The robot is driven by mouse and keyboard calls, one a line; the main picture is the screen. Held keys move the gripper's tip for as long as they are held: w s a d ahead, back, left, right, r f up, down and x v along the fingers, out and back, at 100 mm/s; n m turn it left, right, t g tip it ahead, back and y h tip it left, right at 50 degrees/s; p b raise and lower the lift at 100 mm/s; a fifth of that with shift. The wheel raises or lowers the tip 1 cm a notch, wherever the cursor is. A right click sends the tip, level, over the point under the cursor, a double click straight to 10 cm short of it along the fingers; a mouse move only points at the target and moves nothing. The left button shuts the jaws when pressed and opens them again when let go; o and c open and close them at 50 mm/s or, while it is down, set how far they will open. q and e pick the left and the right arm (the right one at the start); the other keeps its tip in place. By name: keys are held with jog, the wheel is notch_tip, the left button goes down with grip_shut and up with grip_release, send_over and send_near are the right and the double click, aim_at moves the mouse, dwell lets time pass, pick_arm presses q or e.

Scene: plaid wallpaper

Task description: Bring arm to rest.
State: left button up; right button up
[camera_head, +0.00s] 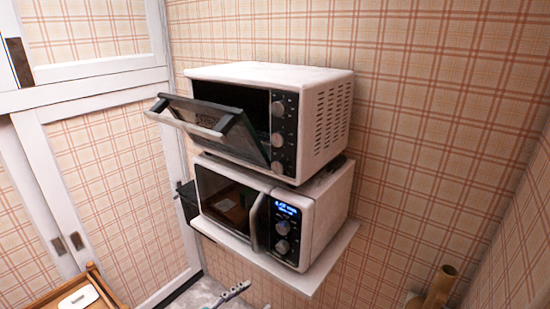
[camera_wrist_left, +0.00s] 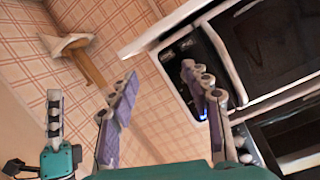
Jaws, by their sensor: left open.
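My left gripper (camera_wrist_left: 160,100) is open in the left wrist view. Its two purple-padded fingers are apart with nothing between them. A teal part of mine with a grey jointed finger (camera_wrist_left: 55,120) shows at the left of that view; it looks like my right gripper, but its opening cannot be told. In the head view, a small grey and teal fingertip piece (camera_head: 237,290) of mine shows at the bottom edge, below the shelf; which gripper it belongs to is unclear. The rest of both arms is hidden.
A white toaster oven (camera_head: 325,113), its door (camera_head: 215,125) tilted partly open, stands on a white microwave (camera_head: 325,215) on a wall shelf (camera_head: 325,262). A brown tubular fixture (camera_head: 440,285) is at lower right. A wooden tray (camera_head: 93,270) is at lower left.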

pick_arm(q)
jog(key=s+a+f+n+g+y, duration=0.2)
jog(key=s+a+f+n+y, duration=0.1)
jog(key=s+a+n+y, duration=0.1)
jog(key=s+a+f+n+g+y, duration=0.3)
jog(key=a+f+n+y, duration=0.1)
jog(key=a+n, duration=0.3)
jog(key=shift+s+a+n+y, duration=0.3)
jog(key=shift+s+n+y, duration=0.1)
jog(key=shift+y, duration=0.3)
jog(key=shift+s+a, duration=0.15)
jog(key=shift+a, duration=0.15)
pick_arm(e)
jog(key=shift+w+a, duration=0.1)
jog(key=shift+a, duration=0.2)
jog(key=shift+c, duration=0.3)
